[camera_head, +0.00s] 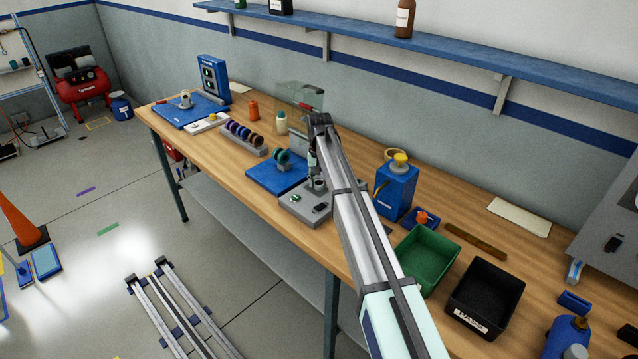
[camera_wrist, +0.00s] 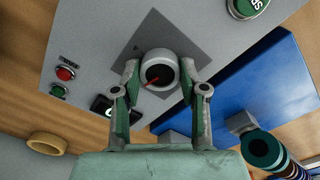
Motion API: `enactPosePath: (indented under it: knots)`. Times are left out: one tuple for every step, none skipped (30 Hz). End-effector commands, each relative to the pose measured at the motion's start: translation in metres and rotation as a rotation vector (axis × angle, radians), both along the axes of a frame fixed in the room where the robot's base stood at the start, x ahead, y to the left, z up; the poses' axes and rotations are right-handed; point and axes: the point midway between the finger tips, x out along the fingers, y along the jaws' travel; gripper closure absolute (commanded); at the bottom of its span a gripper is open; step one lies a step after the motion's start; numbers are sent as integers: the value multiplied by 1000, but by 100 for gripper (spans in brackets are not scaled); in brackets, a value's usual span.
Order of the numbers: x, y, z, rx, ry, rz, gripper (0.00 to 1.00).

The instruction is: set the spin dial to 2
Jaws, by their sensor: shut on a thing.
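The spin dial (camera_wrist: 160,67) is a round grey knob with a dark centre and a red pointer line, set on a dark square plate on the grey machine (camera_wrist: 90,38). In the wrist view the pointer slants toward the lower left. My gripper (camera_wrist: 159,74) has one finger on each side of the knob and is shut on it. No dial numbers can be read. In the head view the machine (camera_head: 294,210) stands on the bench with my gripper (camera_head: 317,180) reaching down to it; the knob is partly hidden there.
A red button (camera_wrist: 65,73) and a small lit display (camera_wrist: 102,105) are on the same panel. A blue mat (camera_head: 262,177) lies left of the machine. A blue box (camera_head: 396,192), a green bin (camera_head: 428,253) and a black bin (camera_head: 485,298) stand to the right.

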Motion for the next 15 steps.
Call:
enactPosePath:
  knots:
    - [0, 0, -2, -1, 1, 41, 92]
    - [0, 0, -2, -1, 1, 69, 92]
    - [0, 0, -3, -1, 1, 107, 92]
    - [0, 0, -3, -1, 1, 136, 92]
    - [0, 0, -3, -1, 1, 164, 92]
    - [0, 0, -3, -1, 1, 203, 92]
    - [0, 0, -3, -1, 2, 231, 92]
    - [0, 0, -3, -1, 2, 259, 92]
    - [0, 0, -3, -1, 2, 297, 92]
    - [0, 0, -3, -1, 2, 326, 92]
    - [0, 0, -3, -1, 2, 353, 92]
    - [0, 0, -3, -1, 2, 390, 92]
    - [0, 0, -3, -1, 1, 417, 92]
    - [0, 0, -3, -1, 1, 443, 92]
    - [0, 0, -2, -1, 1, 478, 92]
